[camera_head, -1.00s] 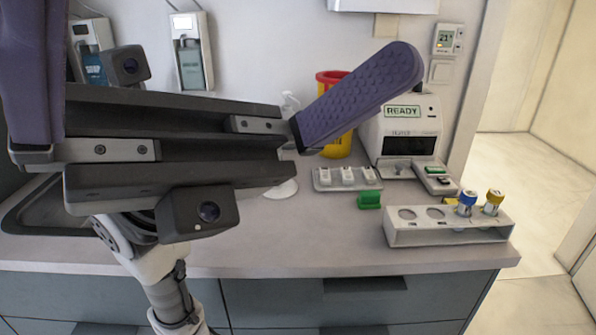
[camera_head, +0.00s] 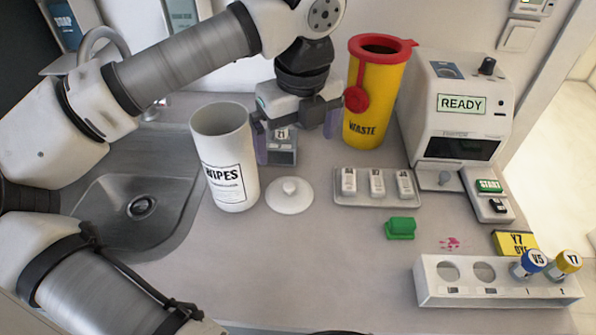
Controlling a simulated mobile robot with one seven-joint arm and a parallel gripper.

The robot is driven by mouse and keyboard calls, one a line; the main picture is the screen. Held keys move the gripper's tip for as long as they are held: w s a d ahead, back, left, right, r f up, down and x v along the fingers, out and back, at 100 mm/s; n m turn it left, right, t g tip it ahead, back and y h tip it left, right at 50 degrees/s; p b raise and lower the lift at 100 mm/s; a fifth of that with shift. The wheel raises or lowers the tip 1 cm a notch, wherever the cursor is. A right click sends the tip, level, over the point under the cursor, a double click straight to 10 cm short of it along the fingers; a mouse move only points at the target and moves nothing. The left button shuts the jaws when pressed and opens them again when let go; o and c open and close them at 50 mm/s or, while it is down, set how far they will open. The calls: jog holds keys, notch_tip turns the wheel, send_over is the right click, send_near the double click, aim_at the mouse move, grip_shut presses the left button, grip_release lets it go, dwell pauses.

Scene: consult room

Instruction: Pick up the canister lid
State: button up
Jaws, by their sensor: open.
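The lid is in full view. A small grey box with a number label (camera_head: 282,150) shows between the fingers; I cannot tell how near it is to them.
A sink (camera_head: 140,205) is at left. The yellow WASTE bin (camera_head: 374,95), a tray of white pieces (camera_head: 376,200), a green block (camera_head: 400,228) and the READY machine (camera_head: 459,120) stand to the right. A vial rack (camera_head: 500,290) is front right. The front middle counter is clear.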

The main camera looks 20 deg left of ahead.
jog(key=p, duration=0.2)
send_over(290, 186)
jog(key=f, duration=0.8)
jog(key=shift+s+d+f, duration=0.1)
jog(key=shift+s+d, duration=0.25)
jog(key=shift+d, duration=0.05)
jog(key=shift+w+a+f+p, duration=0.15)
jog(key=shift+f+p, duration=0.15)
jog(key=shift+f, duration=0.55)
jog(key=shift+w+a+f+p, duration=0.1)
jog(key=shift+f+p, duration=0.15)
jog(key=shift+f, duration=0.65)
jog(key=shift+w+a+f+p, duration=0.15)
jog(key=shift+f+p, duration=0.15)
jog(key=shift+f, duration=0.55)
jog(key=shift+s, duration=0.1)
jog(key=c, duration=0.8)
jog(key=shift+r, duration=0.1)
